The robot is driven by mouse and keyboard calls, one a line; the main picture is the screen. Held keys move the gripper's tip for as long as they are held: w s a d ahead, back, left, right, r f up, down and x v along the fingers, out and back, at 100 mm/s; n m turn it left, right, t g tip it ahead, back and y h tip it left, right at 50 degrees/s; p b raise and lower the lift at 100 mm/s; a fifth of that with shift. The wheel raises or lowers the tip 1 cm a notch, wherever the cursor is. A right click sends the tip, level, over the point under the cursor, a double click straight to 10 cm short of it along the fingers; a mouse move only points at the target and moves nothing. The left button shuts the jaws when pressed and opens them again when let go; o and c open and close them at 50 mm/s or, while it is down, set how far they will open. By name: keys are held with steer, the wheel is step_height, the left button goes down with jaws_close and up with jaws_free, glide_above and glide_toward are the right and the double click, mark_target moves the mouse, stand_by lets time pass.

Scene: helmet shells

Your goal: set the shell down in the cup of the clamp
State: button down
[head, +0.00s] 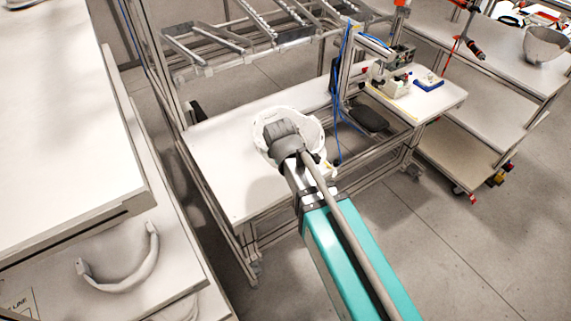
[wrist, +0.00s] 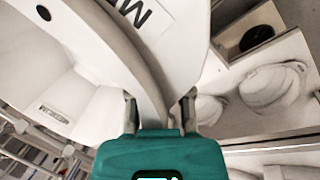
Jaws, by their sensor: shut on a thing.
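The white helmet shell (head: 316,129) is at my gripper over the white workbench in the head view. It fills much of the left and top of the wrist view (wrist: 95,45), with dark lettering on its outside. My gripper (wrist: 160,108) has one finger on each side of the shell's rim and is shut on it. In the head view my wrist covers much of the shell, so the gap between shell and bench cannot be told. I cannot clearly make out the clamp or its cup in either view.
The workbench (head: 225,150) has a metal frame and a sloping roller rack (head: 235,40). A fixture with small devices (head: 390,78) stands on its right part. A bowl-like grey-white piece (head: 545,44) sits on the right table. White rounded shells (wrist: 270,87) show in the wrist view.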

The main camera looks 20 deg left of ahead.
steer(key=shift+f, duration=0.1)
steer(key=shift+f+b, duration=1.05)
steer(key=shift+b, duration=0.15)
